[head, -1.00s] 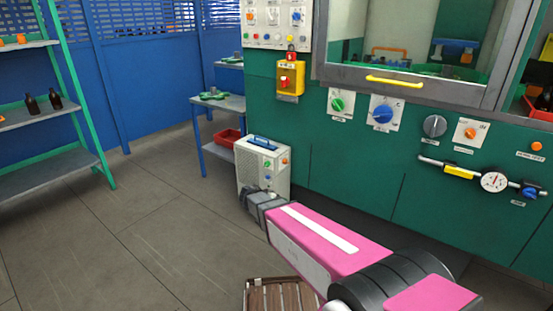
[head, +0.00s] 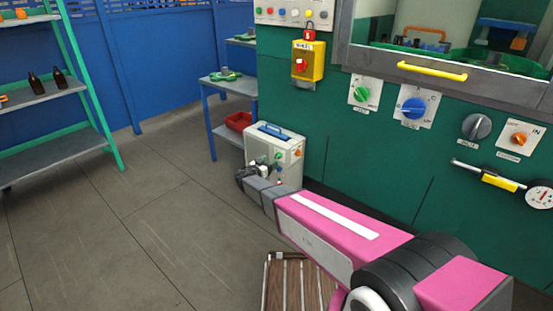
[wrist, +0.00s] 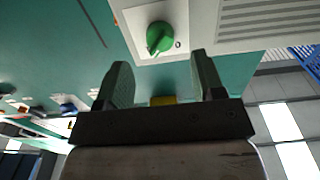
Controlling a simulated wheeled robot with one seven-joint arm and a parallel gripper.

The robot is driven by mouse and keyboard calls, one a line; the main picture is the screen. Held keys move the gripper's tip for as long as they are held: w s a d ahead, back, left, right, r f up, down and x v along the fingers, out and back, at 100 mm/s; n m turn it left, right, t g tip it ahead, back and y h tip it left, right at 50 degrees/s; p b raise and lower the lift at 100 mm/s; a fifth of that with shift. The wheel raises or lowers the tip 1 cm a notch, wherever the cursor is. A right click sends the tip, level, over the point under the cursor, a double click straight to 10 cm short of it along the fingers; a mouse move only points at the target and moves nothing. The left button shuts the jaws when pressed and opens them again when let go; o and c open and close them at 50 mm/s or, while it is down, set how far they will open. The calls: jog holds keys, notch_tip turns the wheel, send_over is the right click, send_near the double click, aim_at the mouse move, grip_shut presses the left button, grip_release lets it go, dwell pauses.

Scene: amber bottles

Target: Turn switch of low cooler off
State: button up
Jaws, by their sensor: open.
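The low cooler (head: 257,150) is a pale box with a blue top handle, standing low beside the green wall. Its front carries a green knob (head: 278,157), an orange knob and other small fittings partly hidden by my arm. My gripper (head: 244,174) is at the cooler's lower left side in the head view. In the wrist view, my gripper (wrist: 160,80) is open and empty. A green knob (wrist: 159,38) on a pale plate lies just beyond the fingertips, roughly between them and not touched. Its pointer faces lower left; an "O" mark is to its right.
A blue-legged table (head: 226,84) with a red bin (head: 238,121) stands behind the cooler. A yellow switch box (head: 308,62) and several knobs are on the green wall. A wooden slatted pallet (head: 300,283) lies near my arm.

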aim_at(276, 156)
jog(key=shift+x, duration=2.65)
jog(key=shift+c, duration=0.3)
jog(key=c, duration=0.9)
